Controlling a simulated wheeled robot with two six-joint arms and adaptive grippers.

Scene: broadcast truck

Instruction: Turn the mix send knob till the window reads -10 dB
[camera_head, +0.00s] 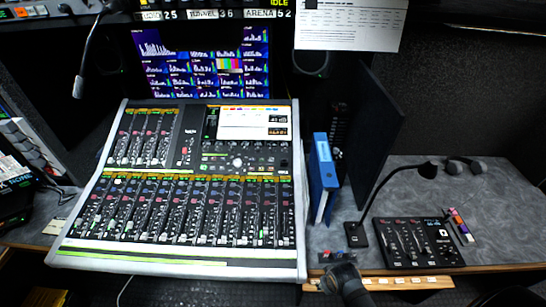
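The mixing console (190,262) stands in the middle of the desk, with rows of faders and small knobs. Two small lit windows (278,125) sit at its upper right; their readings are too small to read surely. A pale round knob (238,162) sits near the console's centre, and a dark knob (284,162) sits at the right edge below the windows. I cannot tell which is the mix send knob. A dark gripper-like end, apparently my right gripper (342,274), is low at the desk's front edge, right of the console and apart from it. Its fingers are unclear. My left gripper is not in view.
A blue binder (322,178) stands right of the console beside a dark upright panel (372,135). A gooseneck microphone (400,185) and a small black control panel (418,242) are on the right. Another gooseneck (90,55) hangs at upper left.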

